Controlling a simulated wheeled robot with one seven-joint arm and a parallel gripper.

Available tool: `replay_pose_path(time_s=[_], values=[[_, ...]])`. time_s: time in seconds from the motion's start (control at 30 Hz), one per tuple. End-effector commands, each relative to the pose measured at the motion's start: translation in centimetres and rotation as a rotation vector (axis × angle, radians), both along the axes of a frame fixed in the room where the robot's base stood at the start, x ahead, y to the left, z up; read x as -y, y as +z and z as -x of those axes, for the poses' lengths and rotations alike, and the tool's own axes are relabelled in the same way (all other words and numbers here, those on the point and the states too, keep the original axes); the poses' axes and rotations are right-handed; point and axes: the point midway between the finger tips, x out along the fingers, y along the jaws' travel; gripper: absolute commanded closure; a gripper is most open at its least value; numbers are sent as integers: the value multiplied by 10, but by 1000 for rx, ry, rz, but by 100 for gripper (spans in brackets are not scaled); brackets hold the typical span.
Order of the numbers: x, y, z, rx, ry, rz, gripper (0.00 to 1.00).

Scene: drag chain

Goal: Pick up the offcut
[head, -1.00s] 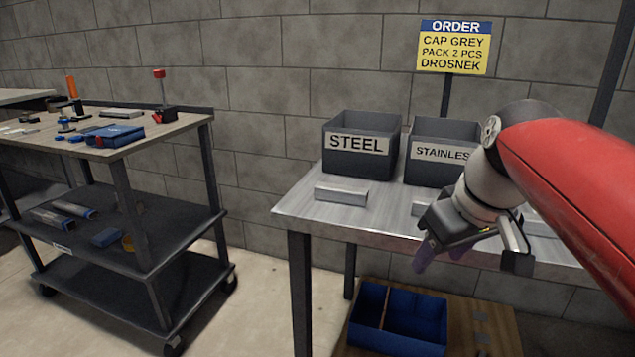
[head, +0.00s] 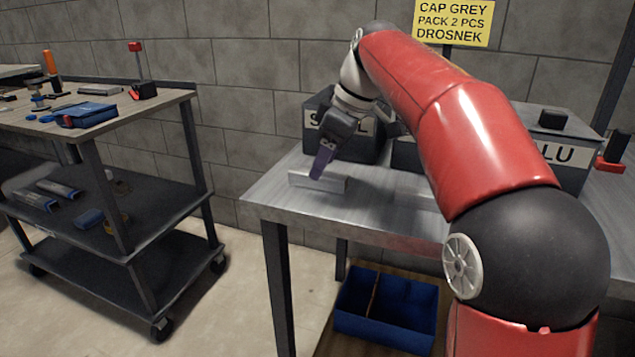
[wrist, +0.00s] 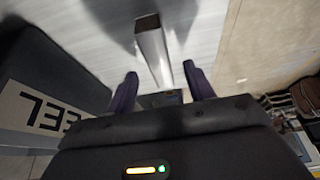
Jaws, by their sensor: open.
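The offcut is a silver-grey metal bar (head: 322,181) lying on the metal table in front of the STEEL bin. In the head view my gripper (head: 321,165) is over the bar, its purple fingers pointing down; I cannot tell there whether they touch it. In the wrist view the bar (wrist: 153,50) runs from the top middle down towards the gap between the two dark purple fingers (wrist: 160,88). The fingers are apart, one on each side of the bar's line, with nothing gripped between them. Another light piece (head: 425,198) on the table is partly hidden by my arm.
The STEEL bin (head: 360,148) stands right behind the bar, close to my gripper; it shows at left in the wrist view (wrist: 45,95). A bin marked LU (head: 570,158) stands right. The metal table (head: 283,193) ends just left of the bar. A blue crate (head: 388,328) is below.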

Motion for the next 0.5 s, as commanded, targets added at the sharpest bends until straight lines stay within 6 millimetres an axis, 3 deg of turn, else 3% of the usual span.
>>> replay_pose_path(time_s=[0.2,0.43,0.5], values=[[-8,-23,-3,0,0,1,47],[-8,-24,-3,1,-1,0,47],[-8,-24,-3,1,-1,0,55]])
